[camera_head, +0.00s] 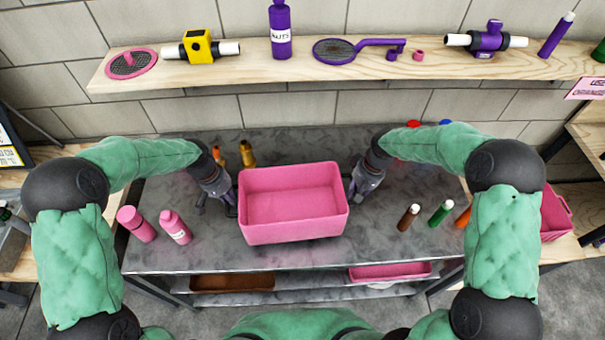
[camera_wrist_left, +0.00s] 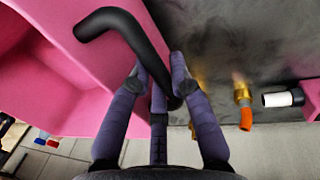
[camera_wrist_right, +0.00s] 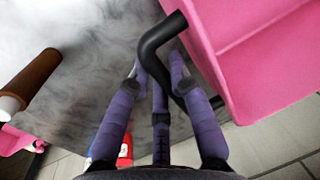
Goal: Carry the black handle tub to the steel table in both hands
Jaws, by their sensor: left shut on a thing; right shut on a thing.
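The tub (camera_head: 292,225) is a pink, empty open box over the steel table (camera_head: 330,256), short of its front edge. I cannot tell whether its base touches the table. A bent black handle (camera_wrist_left: 120,22) shows on one side in the left wrist view, and another black handle (camera_wrist_right: 160,38) in the right wrist view. My left gripper (camera_head: 231,204) is at the tub's left side, shut on that handle. My right gripper (camera_head: 353,190) is at the right side, shut on the other handle. The tub looks about level.
A wooden shelf (camera_head: 260,68) with several parts runs along the wall. Pink and brown trays lie below the table.

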